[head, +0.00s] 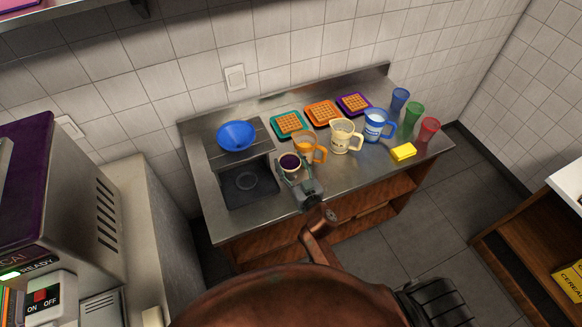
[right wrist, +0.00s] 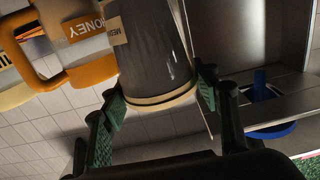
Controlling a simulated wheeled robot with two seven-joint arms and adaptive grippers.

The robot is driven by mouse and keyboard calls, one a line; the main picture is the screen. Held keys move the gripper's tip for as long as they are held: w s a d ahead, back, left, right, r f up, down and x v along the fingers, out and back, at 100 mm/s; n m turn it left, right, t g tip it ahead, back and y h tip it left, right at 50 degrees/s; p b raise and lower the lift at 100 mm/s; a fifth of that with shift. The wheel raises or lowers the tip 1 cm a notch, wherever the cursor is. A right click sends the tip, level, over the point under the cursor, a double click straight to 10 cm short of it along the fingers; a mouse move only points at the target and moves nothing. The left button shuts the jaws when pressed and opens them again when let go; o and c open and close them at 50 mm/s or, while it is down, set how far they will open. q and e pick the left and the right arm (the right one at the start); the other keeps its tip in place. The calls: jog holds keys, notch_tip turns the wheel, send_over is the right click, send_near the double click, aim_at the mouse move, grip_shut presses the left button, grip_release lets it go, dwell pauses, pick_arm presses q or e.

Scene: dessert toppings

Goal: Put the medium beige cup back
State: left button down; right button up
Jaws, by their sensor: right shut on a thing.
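In the right wrist view the cup (right wrist: 152,45) looks grey in shadow, with a beige rim and a partly visible label starting "ME". The fingers of the right gripper (right wrist: 160,97) are shut on it, one on each side near the rim. I cannot tell whether its base touches the counter. My left gripper is not in view.
An orange honey pitcher (head: 305,148) stands close right of the cup. A cream pitcher (head: 341,137), blue pitcher (head: 375,125), several coloured cups and a yellow sponge (head: 403,152) stand farther right. Waffles on trays line the back.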

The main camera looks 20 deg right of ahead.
aim_at(289, 164)
jog(key=shift+w+d+f, duration=0.2)
jog(key=shift+w+f, duration=0.3)
jog(key=shift+f, duration=0.05)
jog(key=shift+w+d+f+b, duration=0.15)
jog(key=shift+f+b, duration=0.2)
jog(key=shift+f, duration=0.55)
jog(key=shift+w+a+f+b, duration=0.1)
jog(key=shift+f+b, duration=0.2)
jog(key=shift+f, duration=0.6)
jog(key=shift+d+f, duration=0.1)
jog(key=o, duration=1)
jog(key=shift+f, duration=0.15)
jog(key=o, duration=0.5)
jog(key=shift+c, duration=0.2)
